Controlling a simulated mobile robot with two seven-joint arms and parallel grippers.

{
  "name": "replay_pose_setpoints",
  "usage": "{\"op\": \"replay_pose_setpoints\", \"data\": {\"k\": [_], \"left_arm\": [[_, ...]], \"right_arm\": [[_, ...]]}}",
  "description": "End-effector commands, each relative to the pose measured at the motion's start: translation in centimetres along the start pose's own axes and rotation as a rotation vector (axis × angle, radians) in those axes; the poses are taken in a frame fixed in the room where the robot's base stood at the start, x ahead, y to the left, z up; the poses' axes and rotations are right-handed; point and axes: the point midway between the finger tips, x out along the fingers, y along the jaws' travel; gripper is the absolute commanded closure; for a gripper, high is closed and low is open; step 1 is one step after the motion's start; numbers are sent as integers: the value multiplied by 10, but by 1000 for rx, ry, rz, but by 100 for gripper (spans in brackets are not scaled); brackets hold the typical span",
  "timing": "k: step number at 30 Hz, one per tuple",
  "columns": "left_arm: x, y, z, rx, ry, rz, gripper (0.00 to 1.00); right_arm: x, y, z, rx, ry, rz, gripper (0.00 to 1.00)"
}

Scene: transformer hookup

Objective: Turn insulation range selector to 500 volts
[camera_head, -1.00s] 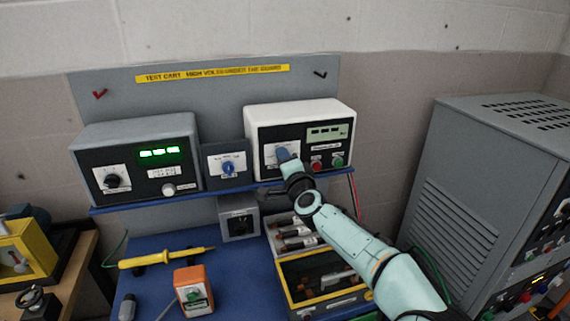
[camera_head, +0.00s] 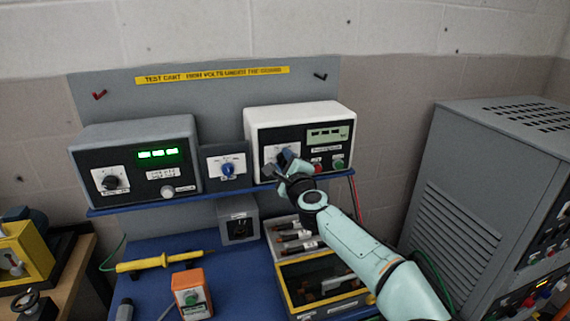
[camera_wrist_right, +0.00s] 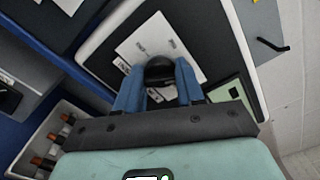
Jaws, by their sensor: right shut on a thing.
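The white-cased tester (camera_head: 300,112) stands on the blue shelf, with a grey display and a white dial plate on its dark face. Its black selector knob (camera_wrist_right: 159,70) shows in the right wrist view, in front of the white dial plate (camera_wrist_right: 152,42). My right gripper (camera_wrist_right: 157,84) has its two blue fingers on either side of this knob, shut on it. The dial markings are too small to read. My left gripper is not in view.
A red and a green button (camera_head: 338,164) sit just right of the gripper. A small blue-knob box (camera_head: 227,168) and a grey meter with green digits (camera_head: 134,158) stand to the left. Below are an open tray (camera_head: 320,284) and an orange device (camera_head: 192,294).

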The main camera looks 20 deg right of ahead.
Motion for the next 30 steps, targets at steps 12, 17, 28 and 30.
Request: {"op": "replay_pose_setpoints", "data": {"k": [12, 17, 28, 30], "left_arm": [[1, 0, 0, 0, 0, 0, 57], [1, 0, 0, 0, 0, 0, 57], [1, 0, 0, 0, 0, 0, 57], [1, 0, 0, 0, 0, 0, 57]], "right_arm": [[0, -1, 0, 47, 0, 0, 93], [0, -1, 0, 46, 0, -1, 93], [0, 0, 0, 45, 0, 0, 38], [-1, 0, 0, 45, 0, -1, 38]]}}
